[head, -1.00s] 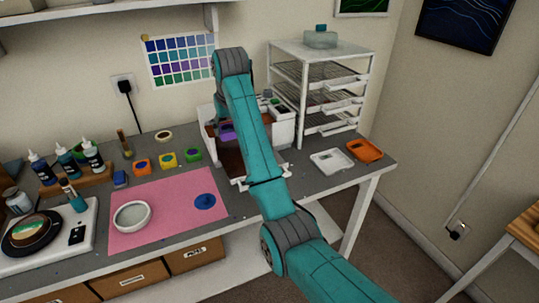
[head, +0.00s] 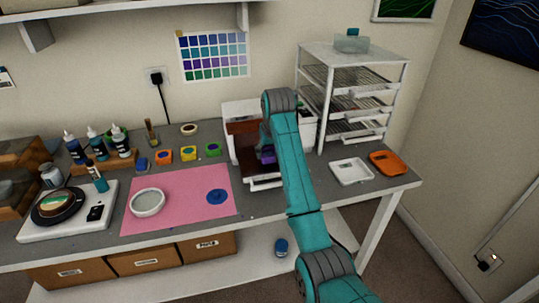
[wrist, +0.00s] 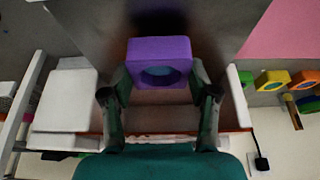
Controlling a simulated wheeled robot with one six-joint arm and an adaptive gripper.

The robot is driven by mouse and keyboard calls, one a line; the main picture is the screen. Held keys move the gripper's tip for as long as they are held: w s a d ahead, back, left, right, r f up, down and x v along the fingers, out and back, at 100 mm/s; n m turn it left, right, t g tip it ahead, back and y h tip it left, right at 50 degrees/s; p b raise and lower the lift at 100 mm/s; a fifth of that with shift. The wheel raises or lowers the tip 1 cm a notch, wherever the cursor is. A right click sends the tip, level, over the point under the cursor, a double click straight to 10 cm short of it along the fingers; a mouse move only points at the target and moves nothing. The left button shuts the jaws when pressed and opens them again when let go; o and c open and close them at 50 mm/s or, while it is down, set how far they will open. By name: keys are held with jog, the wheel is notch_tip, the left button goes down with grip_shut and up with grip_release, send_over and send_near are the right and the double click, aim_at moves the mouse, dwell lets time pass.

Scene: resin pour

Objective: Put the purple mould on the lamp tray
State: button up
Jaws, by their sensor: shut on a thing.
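The purple mould (wrist: 160,48) is a square block with a round well holding blue-teal material. My gripper (wrist: 162,82) is shut on its sides in the wrist view. In the head view the purple mould (head: 266,157) is partly hidden by my arm, at the opening of the white lamp box (head: 238,112) with a brown window. Whether the mould touches the tray, I cannot tell.
Orange (head: 164,155), yellow (head: 188,153) and green (head: 212,150) moulds stand left of the lamp. A pink mat (head: 175,205) lies in front of them. A white rack (head: 352,95), a white tray (head: 351,171) and an orange tray (head: 388,163) are at the right.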

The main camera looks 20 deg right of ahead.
jog(key=shift+f, duration=0.8)
jog(key=o, duration=1.2)
jog(key=shift+f, duration=0.15)
jog(key=shift+c, duration=0.2)
